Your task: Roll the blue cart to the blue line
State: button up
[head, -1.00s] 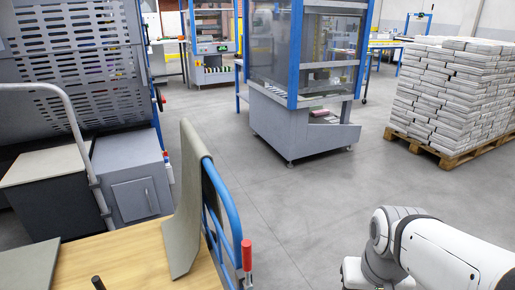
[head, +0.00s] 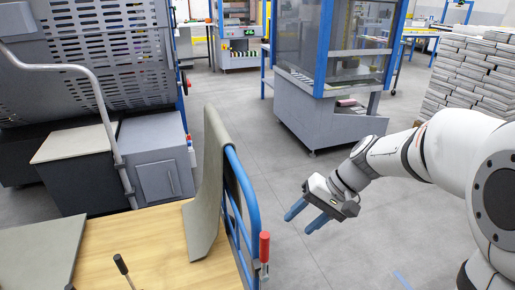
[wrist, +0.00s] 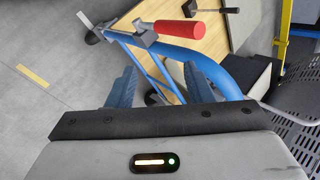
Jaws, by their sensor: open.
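The blue cart has a wooden deck (head: 120,240) and a blue tubular push bar (head: 240,185) with a red grip (head: 264,246). A grey sheet (head: 209,190) leans by the bar. My gripper (head: 306,216) is open and empty, to the right of the bar and apart from it in the head view. In the wrist view, the red grip (wrist: 180,30) and blue bar (wrist: 205,64) show beyond my open fingers (wrist: 160,82).
A grey machine (head: 100,55) and grey cabinet (head: 160,170) stand behind the cart. A blue-framed machine (head: 335,105) stands at the back middle, a newspaper stack (head: 470,75) at the right. Open floor (head: 285,180) lies between. A yellow floor stripe (wrist: 33,76) shows in the wrist view.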

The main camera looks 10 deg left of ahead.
jog(key=w+a+r+n+y, duration=0.1)
jog(key=w+a+r+y, duration=0.1)
jog(key=w+a+y, duration=1.05)
jog(key=w+a+f+h, duration=0.1)
jog(key=w+a+h, duration=0.1)
jog(key=a, duration=0.7)
jog(key=shift+w+a+f+g+h, duration=0.3)
jog(key=shift+g+h, duration=0.1)
jog(key=shift+h, duration=0.45)
grip_shut()
